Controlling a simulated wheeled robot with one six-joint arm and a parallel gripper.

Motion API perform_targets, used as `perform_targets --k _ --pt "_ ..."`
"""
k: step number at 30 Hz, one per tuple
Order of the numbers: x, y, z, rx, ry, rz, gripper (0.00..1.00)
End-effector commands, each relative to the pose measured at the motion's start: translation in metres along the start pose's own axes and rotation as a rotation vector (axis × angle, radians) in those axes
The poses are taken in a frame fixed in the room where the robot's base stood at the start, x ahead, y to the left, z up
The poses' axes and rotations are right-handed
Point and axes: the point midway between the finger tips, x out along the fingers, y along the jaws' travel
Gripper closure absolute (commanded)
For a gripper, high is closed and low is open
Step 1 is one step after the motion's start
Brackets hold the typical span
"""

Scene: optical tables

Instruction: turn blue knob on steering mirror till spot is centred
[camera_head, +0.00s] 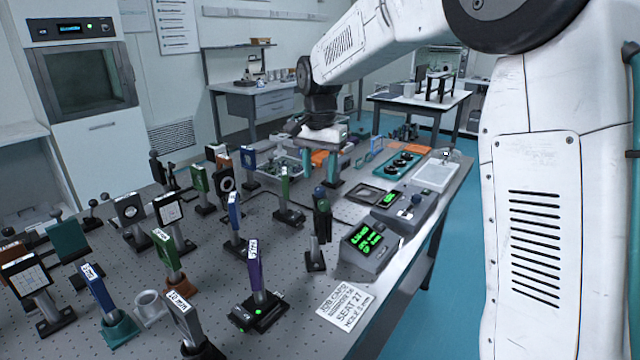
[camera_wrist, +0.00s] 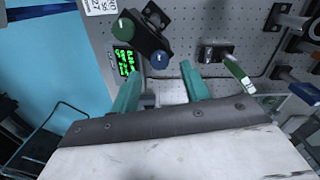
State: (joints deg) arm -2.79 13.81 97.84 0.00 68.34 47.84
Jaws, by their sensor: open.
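The steering mirror mount (camera_head: 314,248) stands on a post right of the table's middle, with a blue knob (camera_head: 320,191) above a green knob (camera_head: 323,206). In the wrist view the blue knob (camera_wrist: 160,61) lies just beyond the fingertips, roughly between them, and the green knob (camera_wrist: 122,28) is farther left. My gripper (camera_head: 320,180) is open, its teal fingers pointing down behind the mount in the head view. In the wrist view my gripper (camera_wrist: 153,72) shows nothing between its fingers. I cannot make out a light spot on any card.
A readout box (camera_head: 368,247) with green digits stands right of the mount. A second control box (camera_head: 402,207) is behind it. A purple-edged optic (camera_head: 255,265) and a blue-edged one (camera_head: 234,212) stand to the left. A green-edged optic (camera_wrist: 238,72) shows right of my fingers.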

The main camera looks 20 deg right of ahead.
Motion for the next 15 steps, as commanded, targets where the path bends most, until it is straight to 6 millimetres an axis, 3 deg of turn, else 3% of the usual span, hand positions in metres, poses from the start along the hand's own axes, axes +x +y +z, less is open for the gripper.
perform_targets --k 6,15 --pt "0.03 0.001 0.0 -0.001 -0.001 0.002 0.54" --pt "0.038 0.001 0.0 -0.001 0.0 0.0 0.54"
